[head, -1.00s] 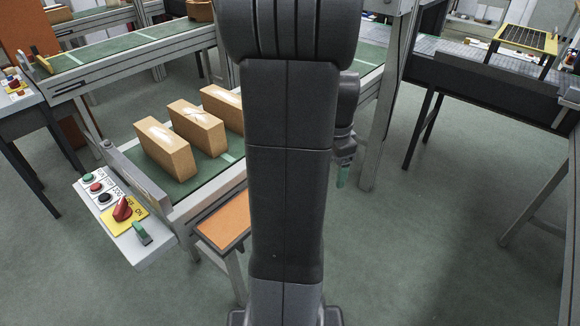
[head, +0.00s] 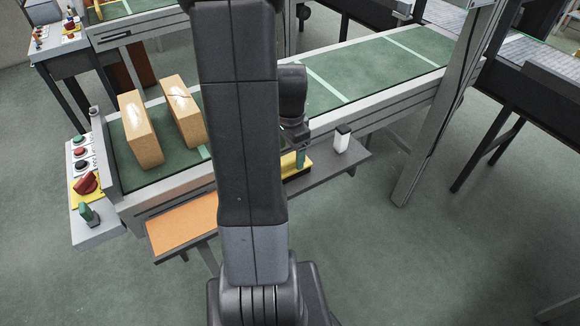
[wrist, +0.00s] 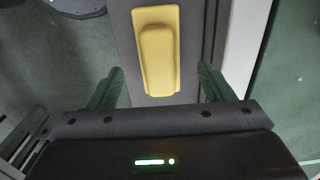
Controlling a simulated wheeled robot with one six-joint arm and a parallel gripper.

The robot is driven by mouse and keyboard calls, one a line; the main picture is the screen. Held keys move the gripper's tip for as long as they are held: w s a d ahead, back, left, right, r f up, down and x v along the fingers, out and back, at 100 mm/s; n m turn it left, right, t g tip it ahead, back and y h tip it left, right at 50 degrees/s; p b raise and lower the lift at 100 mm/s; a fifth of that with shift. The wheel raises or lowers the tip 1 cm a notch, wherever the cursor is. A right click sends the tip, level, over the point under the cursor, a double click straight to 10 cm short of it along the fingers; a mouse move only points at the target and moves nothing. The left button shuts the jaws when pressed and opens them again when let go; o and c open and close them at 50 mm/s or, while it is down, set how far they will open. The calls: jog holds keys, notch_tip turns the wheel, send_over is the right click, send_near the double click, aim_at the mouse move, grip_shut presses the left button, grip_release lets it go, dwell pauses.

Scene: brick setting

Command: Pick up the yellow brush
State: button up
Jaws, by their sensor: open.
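The yellow brush (wrist: 158,50) lies on a narrow grey shelf (wrist: 125,35) in the wrist view, its long side running away from my gripper. My gripper (wrist: 158,88) is open, with one green fingertip on each side of the brush's near end, apart from it. In the head view the brush (head: 292,163) shows on the shelf (head: 325,167) beside the conveyor, partly hidden by my arm. The green tip of my gripper (head: 301,158) is right at it there.
A small white and black object (head: 342,139) stands on the shelf right of the brush. An orange board (head: 180,226) lies to the left. The green conveyor (head: 330,85) with cardboard boxes (head: 141,130) runs behind, and a metal post (head: 440,110) stands right.

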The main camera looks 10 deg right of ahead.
aim_at(290, 157)
jog(key=shift+f, duration=2.65)
jog(key=shift+c, duration=0.4)
jog(key=c, duration=1.1)
